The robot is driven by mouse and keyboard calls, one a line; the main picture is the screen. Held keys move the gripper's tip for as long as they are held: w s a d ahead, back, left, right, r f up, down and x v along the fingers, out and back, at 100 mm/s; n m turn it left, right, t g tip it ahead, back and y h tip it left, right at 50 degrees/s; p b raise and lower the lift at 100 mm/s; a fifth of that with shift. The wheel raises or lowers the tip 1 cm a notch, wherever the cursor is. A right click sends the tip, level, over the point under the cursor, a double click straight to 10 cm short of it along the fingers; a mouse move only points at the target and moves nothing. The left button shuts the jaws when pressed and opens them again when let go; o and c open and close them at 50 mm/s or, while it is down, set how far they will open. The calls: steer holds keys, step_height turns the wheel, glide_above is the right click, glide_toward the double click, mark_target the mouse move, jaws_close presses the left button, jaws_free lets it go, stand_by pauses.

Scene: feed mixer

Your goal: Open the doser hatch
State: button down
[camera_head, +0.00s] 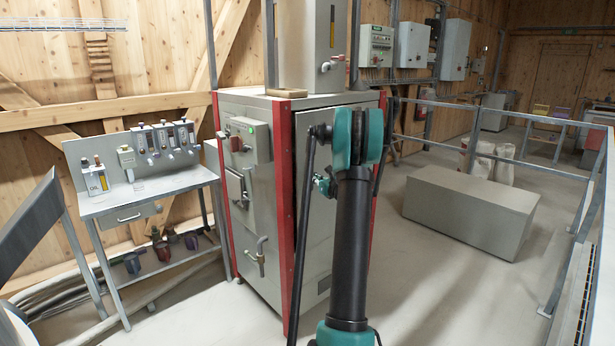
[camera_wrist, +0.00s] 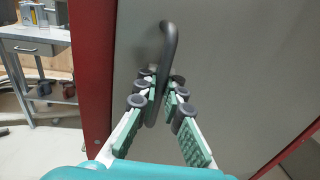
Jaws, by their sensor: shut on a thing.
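The doser is a tall grey cabinet (camera_head: 268,108) with red corner posts. Its hatch (camera_head: 318,235) is the grey panel on the right-hand face, partly hidden by my arm in the head view. The wrist view shows the hatch (camera_wrist: 235,60) close up as a flat grey panel. A dark curved bar handle (camera_wrist: 171,42) stands out from it. My gripper (camera_wrist: 162,92) is shut on the handle, with the bar between its padded fingers. I cannot tell whether the hatch is ajar.
A red post (camera_wrist: 92,70) runs close to the left of my gripper. A metal workbench (camera_head: 150,190) with dosing tools stands left of the cabinet. A long grey box (camera_head: 470,210) and a railing (camera_head: 480,110) are to the right, with open floor between.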

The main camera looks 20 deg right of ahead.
steer(key=s+d+n+g+y, duration=0.15)
steer(key=s+d+y, duration=0.25)
steer(key=s+d, duration=1.55)
steer(key=d, duration=0.4)
steer(key=s+d, duration=0.8)
steer(key=d, duration=0.4)
steer(key=shift+s+d+n, duration=0.35)
steer(key=shift+n, duration=0.1)
steer(key=c, duration=1.9)
jaws_free()
steer(key=v, duration=1.2)
steer(key=shift+s+a+f, duration=0.1)
